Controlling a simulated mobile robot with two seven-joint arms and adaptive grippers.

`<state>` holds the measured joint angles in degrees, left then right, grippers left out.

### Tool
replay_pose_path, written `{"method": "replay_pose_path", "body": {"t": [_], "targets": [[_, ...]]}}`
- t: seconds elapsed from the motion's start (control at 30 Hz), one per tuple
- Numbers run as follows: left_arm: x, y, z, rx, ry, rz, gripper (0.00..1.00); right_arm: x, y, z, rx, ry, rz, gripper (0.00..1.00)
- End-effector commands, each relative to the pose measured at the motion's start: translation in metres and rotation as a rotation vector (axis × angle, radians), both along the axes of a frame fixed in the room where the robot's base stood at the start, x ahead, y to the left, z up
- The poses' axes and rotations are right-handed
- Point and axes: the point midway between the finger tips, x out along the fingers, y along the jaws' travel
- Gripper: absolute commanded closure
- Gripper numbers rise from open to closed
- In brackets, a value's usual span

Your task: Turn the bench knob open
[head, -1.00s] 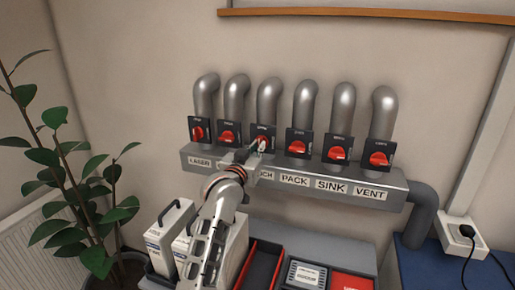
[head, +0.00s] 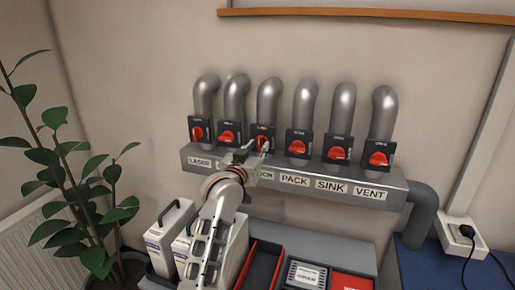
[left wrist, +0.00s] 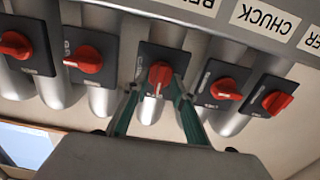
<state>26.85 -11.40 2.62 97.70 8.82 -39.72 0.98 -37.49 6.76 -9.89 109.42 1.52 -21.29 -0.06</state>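The bench knob (head: 262,143) is a red handle on a black plate, third from the left in the row. Its label is partly hidden by my left arm. My left gripper (head: 254,147) is at this knob and covers part of it. In the left wrist view the bench knob (left wrist: 160,75) stands upright in the picture, between the two green fingers of my left gripper (left wrist: 159,82). The fingers close in on its two sides and look shut on it, though the contact is hard to see. My right gripper is not in view.
The chuck knob (left wrist: 222,88) and pack knob (left wrist: 85,60) sit close on either side. Grey pipes (head: 343,100) rise above the manifold (head: 400,192). Below are white boxes (head: 168,238) and a red-lined tray (head: 262,265). A plant (head: 95,215) stands at left.

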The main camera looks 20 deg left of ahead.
Motion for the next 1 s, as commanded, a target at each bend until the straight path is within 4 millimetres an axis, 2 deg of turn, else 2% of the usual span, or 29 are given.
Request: {"method": "replay_pose_path", "body": {"t": [0.17,0.27,0.7,0.83,1.0], "targets": [[-0.003,0.0,0.0,0.001,0.0,0.0,0.75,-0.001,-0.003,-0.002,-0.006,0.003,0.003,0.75],[-0.012,0.001,0.0,0.001,-0.001,0.001,0.75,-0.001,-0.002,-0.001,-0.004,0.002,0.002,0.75],[-0.093,0.004,-0.001,0.0,0.0,0.001,0.75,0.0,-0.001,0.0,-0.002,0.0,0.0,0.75],[-0.109,0.004,-0.001,0.001,0.001,0.0,0.75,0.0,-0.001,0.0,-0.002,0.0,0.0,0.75],[-0.119,0.004,0.0,0.0,0.0,-0.001,0.75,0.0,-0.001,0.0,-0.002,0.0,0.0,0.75]]}}
